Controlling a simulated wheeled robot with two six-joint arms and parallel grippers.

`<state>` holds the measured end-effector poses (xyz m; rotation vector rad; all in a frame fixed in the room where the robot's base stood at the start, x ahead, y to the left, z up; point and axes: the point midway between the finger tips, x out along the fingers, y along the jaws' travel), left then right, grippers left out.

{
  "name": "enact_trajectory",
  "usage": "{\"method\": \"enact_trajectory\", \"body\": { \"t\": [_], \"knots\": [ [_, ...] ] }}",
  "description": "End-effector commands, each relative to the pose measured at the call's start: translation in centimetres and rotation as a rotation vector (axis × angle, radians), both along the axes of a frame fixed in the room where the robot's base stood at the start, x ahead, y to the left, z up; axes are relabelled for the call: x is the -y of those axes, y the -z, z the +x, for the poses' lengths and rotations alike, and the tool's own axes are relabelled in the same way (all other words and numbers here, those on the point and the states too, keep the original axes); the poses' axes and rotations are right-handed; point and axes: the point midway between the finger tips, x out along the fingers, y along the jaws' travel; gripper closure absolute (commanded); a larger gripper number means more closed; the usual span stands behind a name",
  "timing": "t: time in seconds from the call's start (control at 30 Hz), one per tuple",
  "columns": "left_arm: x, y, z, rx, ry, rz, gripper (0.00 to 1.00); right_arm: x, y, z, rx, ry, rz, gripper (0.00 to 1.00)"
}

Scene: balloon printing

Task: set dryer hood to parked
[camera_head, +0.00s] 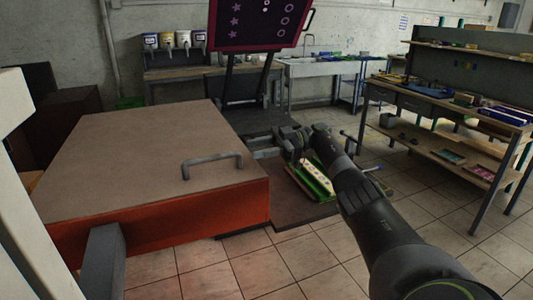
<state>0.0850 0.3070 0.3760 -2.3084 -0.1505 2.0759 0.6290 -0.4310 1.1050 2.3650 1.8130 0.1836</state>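The dryer hood (140,150) is a large box with a brown top and an orange-red front side, at the left. A grey bar handle (212,160) stands on its top near the right front corner. My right arm comes in from the lower right, and its gripper (268,146) is beyond the hood's right edge, apart from the handle. The gripper is small and dark against grey parts, so I cannot tell whether its fingers are open or shut. My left gripper is not in view.
A purple printing screen (258,24) with stars and circles is raised at the back. A green-edged board with a patterned strip (312,179) lies below my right wrist. A workbench with shelves (455,110) stands at the right. Paint tubs (168,40) stand at the back. Tiled floor is clear in front.

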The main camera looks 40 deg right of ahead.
Motion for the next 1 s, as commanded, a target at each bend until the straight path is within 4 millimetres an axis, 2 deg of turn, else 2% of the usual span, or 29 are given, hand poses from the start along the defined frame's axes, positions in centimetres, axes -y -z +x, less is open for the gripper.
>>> {"method": "enact_trajectory", "body": {
  "t": [0.13, 0.33, 1.0],
  "knots": [
    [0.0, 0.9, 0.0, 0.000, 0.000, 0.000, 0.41, 1.4, 0.1, -0.3, 0.001, 0.001, 0.000, 0.64],
    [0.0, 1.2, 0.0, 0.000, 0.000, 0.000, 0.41, 2.3, 0.0, -0.6, 0.000, -0.001, 0.001, 0.64],
    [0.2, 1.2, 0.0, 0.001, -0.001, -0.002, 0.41, 2.5, 0.0, -0.6, 0.000, -0.001, 0.001, 0.64]
  ]
}}
